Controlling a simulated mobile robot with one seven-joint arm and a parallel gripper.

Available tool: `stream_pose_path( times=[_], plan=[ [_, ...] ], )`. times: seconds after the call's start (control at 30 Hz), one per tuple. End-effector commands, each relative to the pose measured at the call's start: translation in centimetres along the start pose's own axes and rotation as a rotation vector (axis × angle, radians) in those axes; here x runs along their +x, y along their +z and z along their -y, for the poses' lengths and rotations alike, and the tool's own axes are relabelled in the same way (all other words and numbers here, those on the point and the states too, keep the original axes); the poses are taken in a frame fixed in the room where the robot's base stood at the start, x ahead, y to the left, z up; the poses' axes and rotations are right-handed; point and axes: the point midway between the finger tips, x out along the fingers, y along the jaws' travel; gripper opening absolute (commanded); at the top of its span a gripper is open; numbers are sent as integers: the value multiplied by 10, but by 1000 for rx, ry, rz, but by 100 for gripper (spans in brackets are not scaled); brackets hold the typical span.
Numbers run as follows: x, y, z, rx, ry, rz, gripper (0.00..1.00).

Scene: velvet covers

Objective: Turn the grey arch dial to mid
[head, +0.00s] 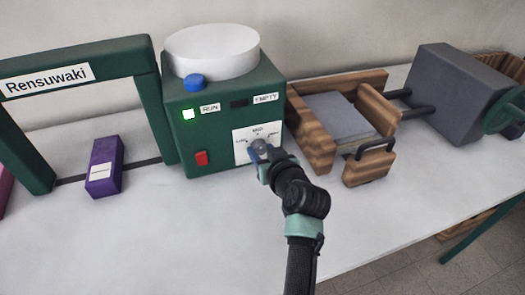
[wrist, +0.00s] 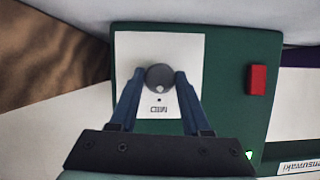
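The grey dial (wrist: 160,77) is round and sits on a white plate (wrist: 125,55) on the front of a green machine (head: 222,105). In the wrist view a pale mark on its rim points at the dot by the upside-down word MID. The dial also shows small in the head view (head: 260,146), partly hidden by my gripper (head: 262,155). In the wrist view, the fingers of my gripper (wrist: 160,76) stand on either side of the dial, with a slight gap at the left one. The right one is very close; contact is unclear. The gripper looks open.
A red switch (head: 201,158) and lit RUN lamp (head: 188,114) are left of the dial plate. A blue knob (head: 194,82) sits above. A wooden tray frame (head: 312,140) stands close on the right. A purple box (head: 104,167) lies left; the front table is clear.

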Motion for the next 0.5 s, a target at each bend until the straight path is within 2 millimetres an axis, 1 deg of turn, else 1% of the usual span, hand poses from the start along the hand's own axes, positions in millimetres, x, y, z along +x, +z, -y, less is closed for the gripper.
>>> stream_pose_path(
  times=[0.03, 0.13, 0.17, 0.5],
  plan=[
    [0, 1, 0, 0, 0, 1, 57],
    [0, 1, 0, 0, 0, 1, 75],
    [0, 1, 0, 0, 0, 1, 76],
    [-3, 0, 0, 0, 1, 0, 76]
  ],
)
